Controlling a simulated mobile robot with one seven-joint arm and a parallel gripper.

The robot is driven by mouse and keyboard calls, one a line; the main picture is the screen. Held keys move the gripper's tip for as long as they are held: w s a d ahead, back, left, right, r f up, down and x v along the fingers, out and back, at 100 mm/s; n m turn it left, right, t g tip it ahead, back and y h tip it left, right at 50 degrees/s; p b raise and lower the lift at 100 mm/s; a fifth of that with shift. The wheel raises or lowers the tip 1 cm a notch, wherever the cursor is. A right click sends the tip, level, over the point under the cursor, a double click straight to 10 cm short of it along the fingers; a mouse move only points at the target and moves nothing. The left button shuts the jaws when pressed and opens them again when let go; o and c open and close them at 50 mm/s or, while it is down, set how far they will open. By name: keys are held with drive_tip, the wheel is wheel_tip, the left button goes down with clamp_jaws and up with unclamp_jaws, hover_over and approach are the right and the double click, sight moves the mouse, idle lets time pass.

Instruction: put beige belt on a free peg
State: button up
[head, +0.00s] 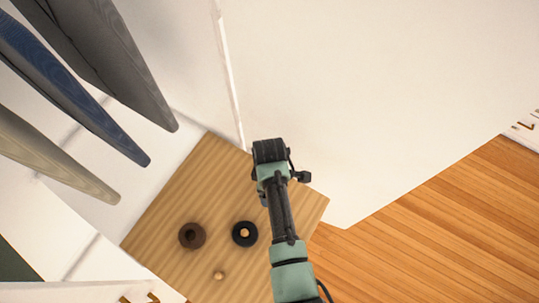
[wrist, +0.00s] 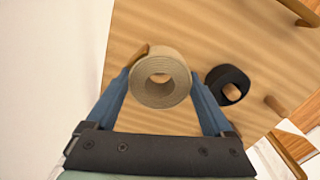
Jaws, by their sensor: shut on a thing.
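In the wrist view, the beige belt (wrist: 160,98) is a rolled coil with a round hole in its middle. My gripper (wrist: 163,82) has its two blue fingers shut on the coil's sides, in front of the wooden peg board (wrist: 195,30). A wooden peg end (wrist: 136,54) shows partly behind the coil; I cannot tell whether they touch. A bare wooden peg (wrist: 276,105) stands at the right. In the head view, another bare peg (head: 218,275) shows on the board (head: 165,220). There my arm hides the fingers and the beige belt.
A black coiled belt (wrist: 217,77) sits around a peg close to my right finger; it also shows in the head view (head: 236,242). A brown coil (head: 183,240) is left of it. Long grey (head: 100,50), blue (head: 70,90) and beige (head: 50,150) items hang at upper left.

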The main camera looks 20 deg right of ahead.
drive_tip(key=shift+f+b, duration=1.75)
drive_tip(key=shift+f, duration=0.9)
drive_tip(key=o, duration=1.2)
drive_tip(key=shift+o, duration=0.2)
